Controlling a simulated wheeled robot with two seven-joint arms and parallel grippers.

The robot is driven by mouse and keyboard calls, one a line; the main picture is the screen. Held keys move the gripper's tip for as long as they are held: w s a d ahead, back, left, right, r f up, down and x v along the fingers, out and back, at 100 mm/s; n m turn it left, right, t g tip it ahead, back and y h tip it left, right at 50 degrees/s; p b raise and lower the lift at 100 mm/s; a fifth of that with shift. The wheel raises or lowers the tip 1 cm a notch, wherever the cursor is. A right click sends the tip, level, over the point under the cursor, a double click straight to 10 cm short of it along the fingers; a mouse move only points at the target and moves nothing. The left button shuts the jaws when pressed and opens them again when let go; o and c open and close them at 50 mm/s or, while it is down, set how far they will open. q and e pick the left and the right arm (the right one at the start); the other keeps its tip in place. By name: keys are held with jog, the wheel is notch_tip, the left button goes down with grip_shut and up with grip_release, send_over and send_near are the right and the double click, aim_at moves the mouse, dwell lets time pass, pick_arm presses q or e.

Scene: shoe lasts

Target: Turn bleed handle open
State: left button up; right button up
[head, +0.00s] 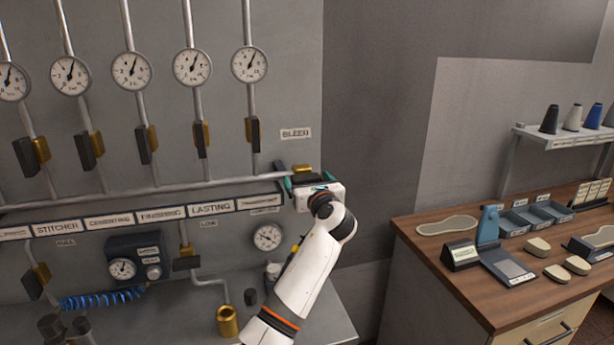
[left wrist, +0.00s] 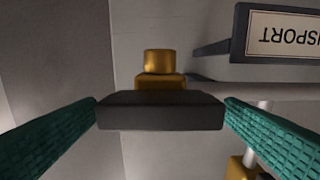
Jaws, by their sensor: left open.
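The bleed valve sits under the BLEED label (head: 295,133) at the right end of the horizontal pipe. In the head view its brass body (head: 302,168) shows just above my left gripper (head: 302,181). In the left wrist view, the valve's dark bar handle (left wrist: 160,111) lies crosswise in front of the brass body (left wrist: 160,82). My left gripper (left wrist: 161,104) is open, its teal fingers at the two ends of the handle. I cannot tell whether they touch it. My gripper and wrist hide much of the handle in the head view. My right gripper is not in view.
Several gauges (head: 249,64) and dark-handled valves (head: 253,134) line the panel to the left. The TRANSPORT label (left wrist: 285,33) appears upside down in the left wrist view. A wooden workbench (head: 420,240) with trays and tools stands right. A brass cup (head: 228,321) stands on the lower ledge.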

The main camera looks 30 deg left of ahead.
pick_arm(q)
jog(key=shift+w+a, duration=0.4)
jog(key=shift+a, duration=0.05)
jog(key=c, duration=1)
